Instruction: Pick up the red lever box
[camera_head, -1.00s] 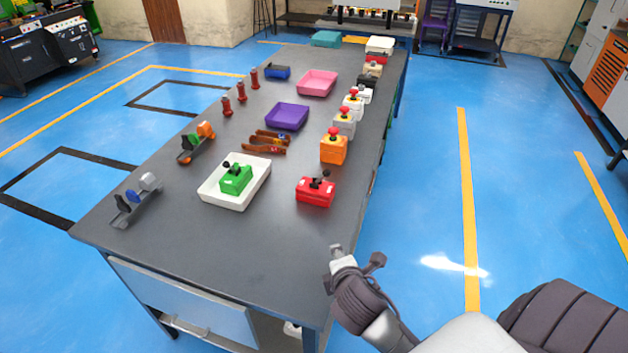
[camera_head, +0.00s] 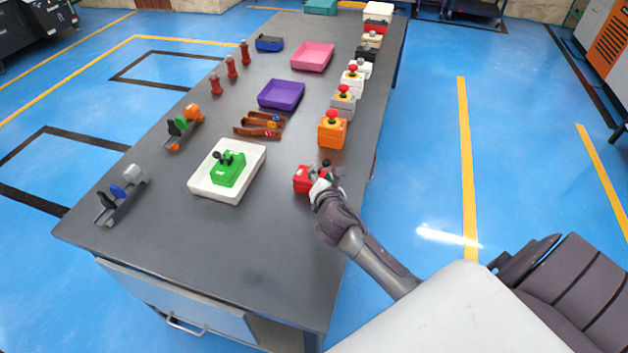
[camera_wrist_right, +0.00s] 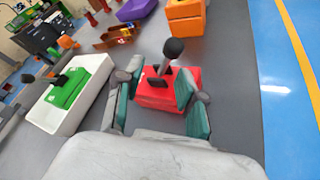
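The red lever box (camera_head: 302,178) sits on the grey workbench near its right edge, partly hidden by my right gripper (camera_head: 326,182). In the right wrist view the red lever box (camera_wrist_right: 168,92) shows its black lever with a round knob. My right gripper (camera_wrist_right: 160,108) is open there, with one finger to the left of the box and one at its right side. The box lies ahead of and between the fingers; I cannot tell whether either finger touches it. My left gripper is not in view.
A green lever box (camera_head: 229,168) sits in a white tray (camera_head: 211,191) to the left. An orange button box (camera_head: 332,131) stands just behind the red box. A purple tray (camera_head: 281,94) lies farther back. The bench front (camera_head: 240,240) is clear.

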